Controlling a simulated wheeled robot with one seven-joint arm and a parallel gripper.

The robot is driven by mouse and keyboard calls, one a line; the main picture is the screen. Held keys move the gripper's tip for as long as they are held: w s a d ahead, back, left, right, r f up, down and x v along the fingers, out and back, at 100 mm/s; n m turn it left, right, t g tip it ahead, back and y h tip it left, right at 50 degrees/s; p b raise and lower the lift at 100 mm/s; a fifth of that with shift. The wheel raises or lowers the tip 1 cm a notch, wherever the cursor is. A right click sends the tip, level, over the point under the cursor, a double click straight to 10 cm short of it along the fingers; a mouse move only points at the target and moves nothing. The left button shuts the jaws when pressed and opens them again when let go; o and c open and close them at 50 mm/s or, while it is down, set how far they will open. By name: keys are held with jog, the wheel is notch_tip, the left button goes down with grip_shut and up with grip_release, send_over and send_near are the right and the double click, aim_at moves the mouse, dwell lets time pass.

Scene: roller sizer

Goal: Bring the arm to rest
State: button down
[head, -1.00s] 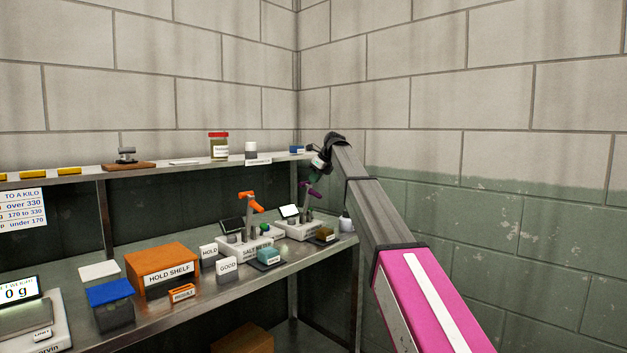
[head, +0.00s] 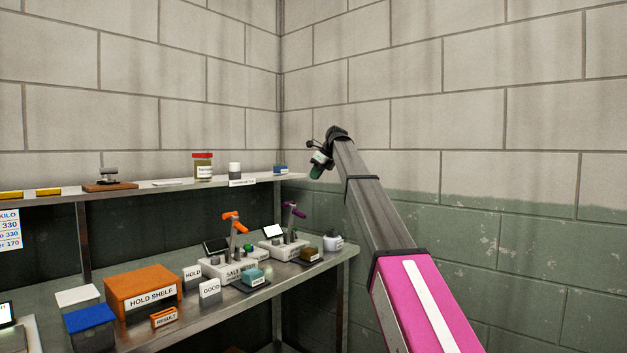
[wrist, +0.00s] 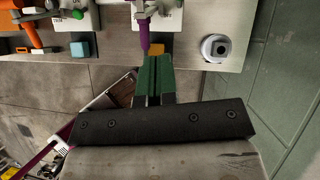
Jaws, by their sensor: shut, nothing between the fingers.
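My arm reaches up from the lower right in the head view, with a magenta lower link and a grey upper link. My gripper (head: 317,173) hangs at its far end, just right of the upper shelf's end and clear of the shelves. In the wrist view the green fingers of my gripper (wrist: 153,72) lie together, shut, with nothing between them. Beyond them the bench top shows below, apart from the fingers.
The bench (head: 318,268) holds an orange hold shelf box (head: 143,289), a salt meter (head: 229,269) with an orange lever and a second meter with a purple lever (head: 292,210). A white round pot (wrist: 216,48) stands near the bench end. The wall side at right is free.

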jog(key=s+d+f+n+h, duration=0.1)
jog(key=s+d+f+n, duration=0.3)
jog(key=f, duration=1)
jog(key=s+d+f+n+h, duration=0.1)
jog(key=s+d+f+n, duration=0.3)
jog(key=f, duration=0.9)
jog(key=s+d+f+n+h, duration=0.15)
jog(key=s+d+f, duration=0.4)
jog(key=f, duration=0.85)
jog(key=s+d+f+n, duration=0.3)
jog(key=s+f+n, duration=0.1)
jog(key=s+f, duration=0.4)
jog(key=s+d+f+n+g+h, duration=0.1)
jog(key=s+d+f+n, duration=0.2)
jog(key=s+f+n, duration=0.2)
jog(key=s+d+f+n+g+h, duration=0.1)
jog(key=s+d+f+n, duration=0.3)
jog(key=s+f, duration=0.7)
jog(key=s+n, duration=0.1)
jog(key=s, duration=0.5)
